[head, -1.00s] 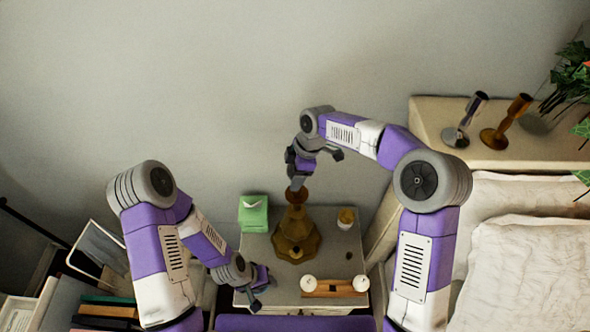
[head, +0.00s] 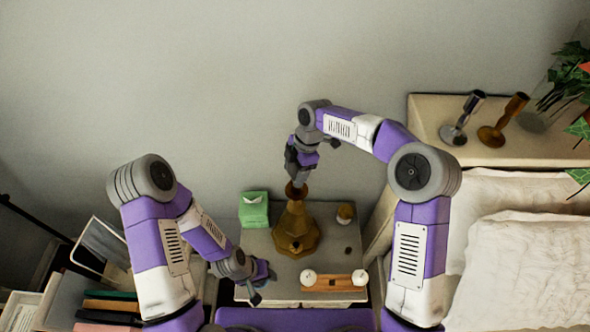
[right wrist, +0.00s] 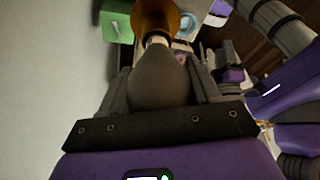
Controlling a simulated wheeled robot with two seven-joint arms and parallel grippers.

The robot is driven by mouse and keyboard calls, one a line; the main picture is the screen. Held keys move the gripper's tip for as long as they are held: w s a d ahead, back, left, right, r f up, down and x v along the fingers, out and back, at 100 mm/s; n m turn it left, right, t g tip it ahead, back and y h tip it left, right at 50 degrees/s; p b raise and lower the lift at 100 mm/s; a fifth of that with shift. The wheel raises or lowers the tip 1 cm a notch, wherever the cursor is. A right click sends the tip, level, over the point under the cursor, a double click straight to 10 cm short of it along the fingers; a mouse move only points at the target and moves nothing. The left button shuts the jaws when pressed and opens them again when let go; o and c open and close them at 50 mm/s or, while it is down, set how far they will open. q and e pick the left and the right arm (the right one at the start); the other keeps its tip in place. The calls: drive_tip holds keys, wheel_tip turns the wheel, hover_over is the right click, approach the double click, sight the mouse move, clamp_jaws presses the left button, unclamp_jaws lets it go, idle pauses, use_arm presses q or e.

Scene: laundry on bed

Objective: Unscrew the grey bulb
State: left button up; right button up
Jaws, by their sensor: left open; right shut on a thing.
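A brown-gold lamp base (head: 297,232) stands upright on the bedside table (head: 343,238). My right gripper (head: 296,180) is above the top of the lamp, pointing down. In the right wrist view its fingers are shut on the grey bulb (right wrist: 158,80), one finger on each side. The bulb's narrow neck points at the lamp's socket (right wrist: 155,18); I cannot tell whether it is still threaded in. In the head view the bulb is hidden by the gripper. My left gripper (head: 260,283) is open and low at the table's front left, apart from the lamp.
A green tissue box (head: 254,211) stands left of the lamp and a small brown jar (head: 345,213) right of it. A wooden tray (head: 335,284) with two white bulbs (head: 308,277) lies at the table's front. The bed is at right, books at lower left.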

drive_tip(key=o, duration=1.1)
drive_tip(key=v, duration=0.7)
drive_tip(key=shift+r+b, duration=0.3)
drive_tip(key=shift+b, duration=0.1)
